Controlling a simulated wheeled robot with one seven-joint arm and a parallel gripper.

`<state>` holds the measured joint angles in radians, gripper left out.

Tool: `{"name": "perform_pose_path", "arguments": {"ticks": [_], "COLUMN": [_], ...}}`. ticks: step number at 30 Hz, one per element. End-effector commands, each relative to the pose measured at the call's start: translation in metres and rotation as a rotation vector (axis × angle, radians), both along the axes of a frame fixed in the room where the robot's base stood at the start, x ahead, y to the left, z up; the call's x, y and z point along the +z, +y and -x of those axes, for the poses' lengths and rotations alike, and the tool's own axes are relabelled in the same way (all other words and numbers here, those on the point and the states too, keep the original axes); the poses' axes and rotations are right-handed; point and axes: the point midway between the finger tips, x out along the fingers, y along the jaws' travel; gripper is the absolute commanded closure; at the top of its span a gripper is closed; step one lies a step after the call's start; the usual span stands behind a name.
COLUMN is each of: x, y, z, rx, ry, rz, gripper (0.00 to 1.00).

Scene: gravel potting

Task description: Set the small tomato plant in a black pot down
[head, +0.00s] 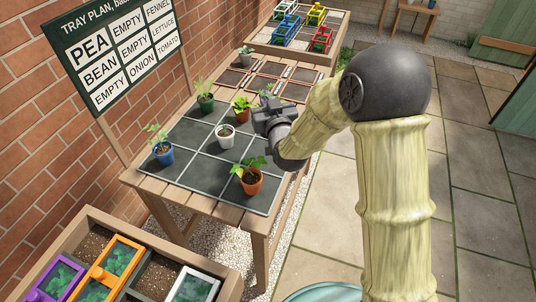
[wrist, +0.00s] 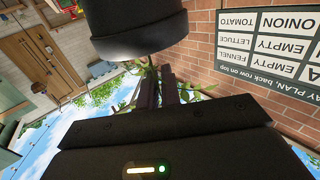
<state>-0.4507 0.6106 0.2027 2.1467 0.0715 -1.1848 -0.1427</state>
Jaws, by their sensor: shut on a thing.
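The black pot (wrist: 140,28) fills the top of the wrist view, which is upside down. My gripper (wrist: 158,88) is shut on the plant's stem (wrist: 150,64) close to the pot's rim, with green leaves around the fingers. In the head view my gripper (head: 268,116) is over the right side of the dark gridded tray (head: 193,134). Some green leaves (head: 267,89) show just behind it. The held pot is hidden there, so I cannot tell its height above the tray. The sign (head: 112,52) puts TOMATO at the right of its bottom row.
On the tray stand a blue pot (head: 164,155), a green pot (head: 206,104), a red pot (head: 241,116), a white pot (head: 225,138) and a terracotta pot (head: 251,183), all planted. A grey pot (head: 246,60) stands farther back. A wooden planter (head: 216,268) is in front.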

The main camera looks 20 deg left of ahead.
Motion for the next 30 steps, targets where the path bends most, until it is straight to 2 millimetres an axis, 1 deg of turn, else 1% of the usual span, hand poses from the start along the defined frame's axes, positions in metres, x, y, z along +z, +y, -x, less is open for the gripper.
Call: {"name": "perform_pose_path", "arguments": {"ticks": [2,4,9,12,15,23,26,30], "x": [-0.005,-0.015,-0.046,-0.059,-0.063,-0.063,-0.071,-0.091], "y": [0.0,0.0,0.0,0.0,0.0,-0.001,-0.002,-0.002], "z": [0.0,0.0,0.0,0.0,-0.001,-0.001,-0.001,-0.001], "rx": [0.0,0.0,0.0,-0.001,-0.001,-0.003,-0.004,-0.004], "ry": [0.001,0.003,0.004,0.002,-0.001,-0.001,0.001,0.003], "rz": [0.001,0.002,0.003,0.001,-0.001,-0.001,0.001,0.002], "gripper": [1.0,1.0,1.0,1.0,1.0,1.0,1.0,1.0]}}
